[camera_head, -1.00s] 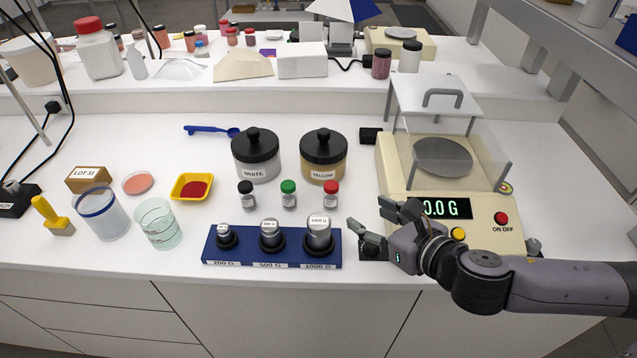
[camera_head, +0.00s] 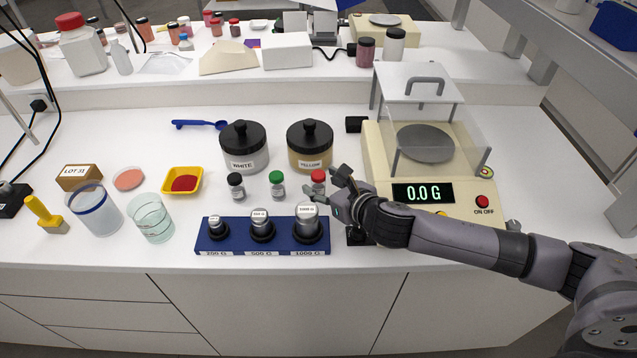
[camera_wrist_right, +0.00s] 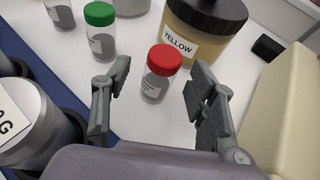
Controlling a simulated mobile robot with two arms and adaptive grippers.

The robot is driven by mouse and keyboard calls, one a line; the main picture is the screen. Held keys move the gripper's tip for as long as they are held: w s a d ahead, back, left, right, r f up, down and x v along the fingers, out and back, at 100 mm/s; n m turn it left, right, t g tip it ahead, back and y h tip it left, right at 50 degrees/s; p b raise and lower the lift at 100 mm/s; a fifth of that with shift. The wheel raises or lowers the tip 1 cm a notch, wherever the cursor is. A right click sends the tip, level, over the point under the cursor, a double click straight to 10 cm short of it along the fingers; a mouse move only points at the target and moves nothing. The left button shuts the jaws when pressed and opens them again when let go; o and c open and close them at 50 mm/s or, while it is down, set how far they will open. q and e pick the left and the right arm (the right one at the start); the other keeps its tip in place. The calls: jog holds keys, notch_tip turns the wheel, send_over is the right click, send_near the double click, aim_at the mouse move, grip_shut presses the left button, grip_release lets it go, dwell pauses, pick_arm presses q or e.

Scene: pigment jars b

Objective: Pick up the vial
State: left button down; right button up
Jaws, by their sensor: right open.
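Three small vials stand upright in a row on the white bench: one with a black cap (camera_head: 236,187), one with a green cap (camera_head: 277,184) and one with a red cap (camera_head: 318,182). My right gripper (camera_head: 334,184) is open beside the red-capped vial. In the right wrist view the red-capped vial (camera_wrist_right: 160,74) stands between and just ahead of the open fingers of my right gripper (camera_wrist_right: 160,100), with bench showing on both sides of it. The green-capped vial (camera_wrist_right: 100,30) is beyond the left finger. My left gripper is out of view.
A blue rack (camera_head: 280,249) with three weights stands in front of the vials. The white jar (camera_head: 243,150) and yellow jar (camera_head: 310,148) stand behind them. A balance (camera_head: 440,190) reading 0.0 G is at the right.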

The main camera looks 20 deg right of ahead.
jog(key=shift+x, duration=1.45)
jog(key=c, duration=1.2)
grip_shut()
jog(key=shift+r, duration=0.1)
